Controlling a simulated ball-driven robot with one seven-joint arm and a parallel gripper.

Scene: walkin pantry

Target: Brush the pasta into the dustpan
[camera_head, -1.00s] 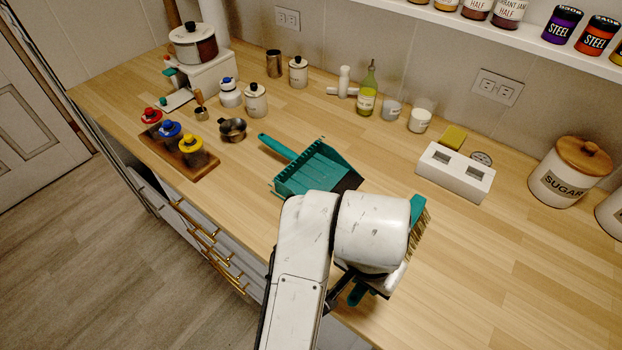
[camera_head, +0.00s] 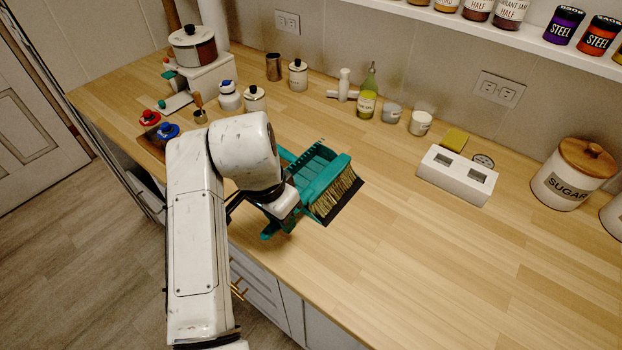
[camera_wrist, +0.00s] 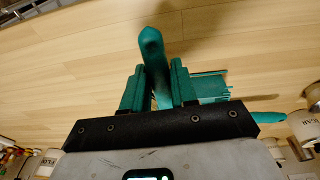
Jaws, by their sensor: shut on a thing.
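The teal dustpan (camera_head: 312,160) lies on the wooden counter, partly covered by my arm. A teal brush with tan bristles (camera_head: 338,194) is at the dustpan's open right side, its bristles facing right. They overlap in the picture, so I cannot tell whether they touch. My gripper (camera_wrist: 156,85) is shut on the brush handle (camera_wrist: 152,50), which stands between its two fingers in the wrist view. The handle's end (camera_head: 270,232) shows below my wrist. Part of the dustpan (camera_wrist: 208,88) shows behind the right finger. I cannot make out any pasta.
Open counter (camera_head: 440,260) lies right of the brush. A white block with two square holes (camera_head: 457,175) and a sugar canister (camera_head: 571,175) stand farther right. An oil bottle (camera_head: 367,95) and small jars line the back. Red- and blue-topped containers (camera_head: 167,130) are left, partly behind my arm.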

